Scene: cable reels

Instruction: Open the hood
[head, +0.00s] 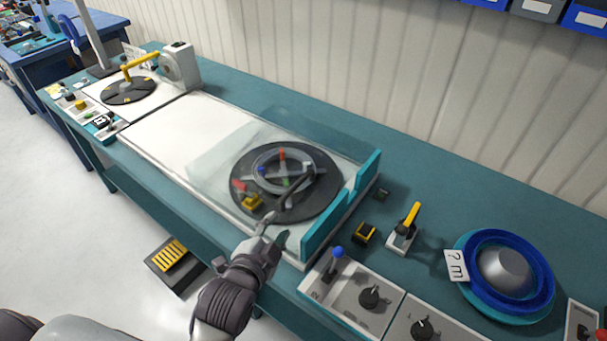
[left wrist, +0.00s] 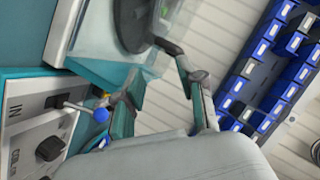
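The hood (head: 218,150) is a clear, see-through cover with teal edge pieces at its right end. It stands over a dark turntable (head: 318,200) with a grey spoked wheel and coloured parts, and looks closed. My left gripper (head: 275,229) is at the hood's near side, left of the front teal edge piece. Its fingers are apart with nothing between them; I cannot tell whether a fingertip touches the hood. In the left wrist view the open fingers (left wrist: 150,64) show in front of the clear cover and part of the turntable. My right gripper is not in view.
A control panel (head: 350,298) with a blue-tipped lever (head: 336,254) and knobs lies right of my gripper. A yellow-handled lever (head: 409,222) and a blue reel (head: 542,284) stand further right. A yellow pedal (head: 171,256) sits on the floor.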

